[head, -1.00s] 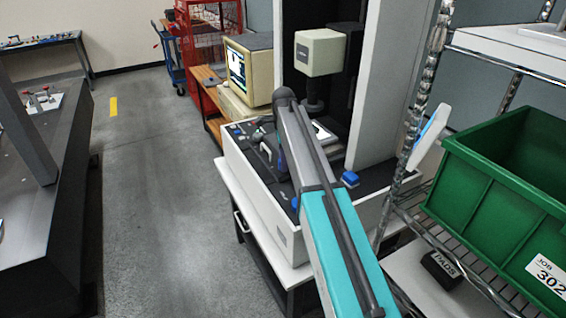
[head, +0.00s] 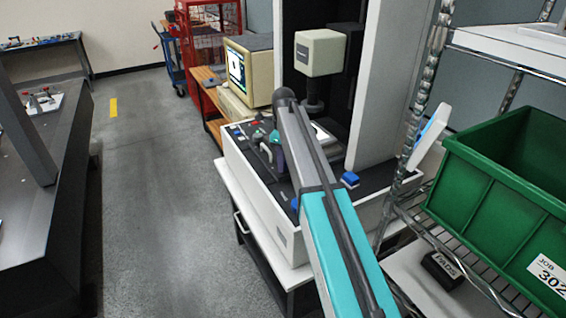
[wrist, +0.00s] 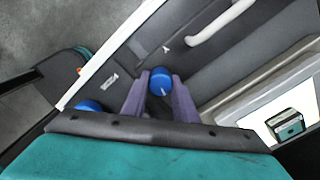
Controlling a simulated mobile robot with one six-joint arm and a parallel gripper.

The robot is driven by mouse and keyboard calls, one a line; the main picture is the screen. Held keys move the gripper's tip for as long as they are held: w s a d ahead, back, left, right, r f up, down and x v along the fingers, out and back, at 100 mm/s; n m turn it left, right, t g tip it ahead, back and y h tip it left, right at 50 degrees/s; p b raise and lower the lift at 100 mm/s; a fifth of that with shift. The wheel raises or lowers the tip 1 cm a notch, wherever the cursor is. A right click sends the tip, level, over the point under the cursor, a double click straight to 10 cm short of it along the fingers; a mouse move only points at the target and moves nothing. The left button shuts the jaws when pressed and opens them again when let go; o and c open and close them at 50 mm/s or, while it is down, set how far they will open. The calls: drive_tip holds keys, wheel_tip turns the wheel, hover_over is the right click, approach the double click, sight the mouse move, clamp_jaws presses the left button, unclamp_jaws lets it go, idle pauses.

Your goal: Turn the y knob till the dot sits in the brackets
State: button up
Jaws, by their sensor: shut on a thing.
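In the wrist view, a blue knob (wrist: 160,81) with a white mark sits between the two purple fingers of my gripper (wrist: 161,76), which is shut on it. A second blue knob (wrist: 88,106) shows at left, partly hidden by my gripper body. Lettering on the panel is too small to read. In the head view my arm covers the gripped knob; only a bit of a purple finger (head: 281,160) shows. The monitor (head: 237,68) has a pale round shape on its screen; dot and brackets are too small to tell apart.
The white machine base (head: 262,210) holds the dark control panel, with a pale curved handle (head: 265,150) near the gripper. A wire shelf with a green bin (head: 500,190) stands close at right. The floor at left is clear.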

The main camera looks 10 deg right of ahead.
drive_tip(key=o, duration=1.1)
drive_tip(key=shift+c, duration=0.2)
drive_tip(key=shift+r, duration=0.2)
wheel_tip(320, 180, up, 14)
drive_tip(key=b, duration=0.3)
drive_tip(key=shift+f, duration=0.25)
drive_tip(key=shift+s+f, duration=0.1)
drive_tip(key=shift+s, duration=0.05)
